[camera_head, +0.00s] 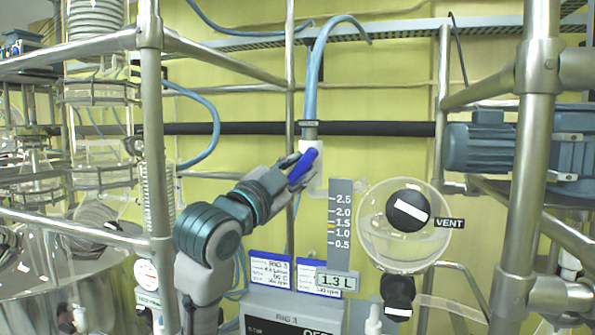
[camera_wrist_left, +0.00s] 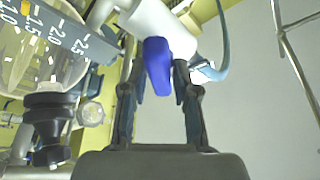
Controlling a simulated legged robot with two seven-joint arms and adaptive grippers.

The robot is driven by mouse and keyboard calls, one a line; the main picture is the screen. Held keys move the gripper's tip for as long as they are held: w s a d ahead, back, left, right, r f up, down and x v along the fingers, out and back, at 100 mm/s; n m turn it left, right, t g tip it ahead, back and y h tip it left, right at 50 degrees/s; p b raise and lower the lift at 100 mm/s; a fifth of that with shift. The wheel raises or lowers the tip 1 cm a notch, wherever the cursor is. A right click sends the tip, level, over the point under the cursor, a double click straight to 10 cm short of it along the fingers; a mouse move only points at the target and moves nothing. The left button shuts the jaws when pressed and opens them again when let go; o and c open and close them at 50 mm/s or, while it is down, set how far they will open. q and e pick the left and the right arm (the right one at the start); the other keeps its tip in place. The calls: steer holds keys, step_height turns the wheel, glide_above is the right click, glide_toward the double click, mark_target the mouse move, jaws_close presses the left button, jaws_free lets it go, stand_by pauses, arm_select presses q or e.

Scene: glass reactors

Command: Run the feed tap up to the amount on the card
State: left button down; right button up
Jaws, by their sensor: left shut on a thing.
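The feed tap is a white body (camera_head: 315,163) with a blue lever handle (camera_head: 303,168), below a blue hose; in the head view the handle is tilted. My left gripper (camera_head: 297,166) is shut on the blue handle, which also shows between the fingers in the left wrist view (camera_wrist_left: 157,66). The card (camera_head: 335,281) reads 1.3 L. A grey scale (camera_head: 340,225) marked 0.5 to 2.5 has a yellow mark between 1.0 and 1.5. The round glass vessel (camera_head: 375,245) stands right of the scale; I cannot make out a liquid level. My right gripper is not in view.
A black knob with a white bar (camera_head: 408,210) sits before the vessel by a VENT label (camera_head: 449,223). A black valve (camera_head: 398,297) is under the vessel. Steel posts (camera_head: 537,150) and a blue motor (camera_head: 490,145) stand right. More glassware (camera_head: 95,90) stands left.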

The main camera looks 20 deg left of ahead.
arm_select(q)
steer(key=shift+w+d+f, duration=0.1)
steer(key=shift+w+f, duration=0.05)
steer(key=shift+f, duration=0.1)
stand_by(0.5)
steer(key=c, duration=1)
jaws_free()
steer(key=shift+r, duration=0.1)
steer(key=v, duration=1.2)
steer(key=shift+w, duration=0.2)
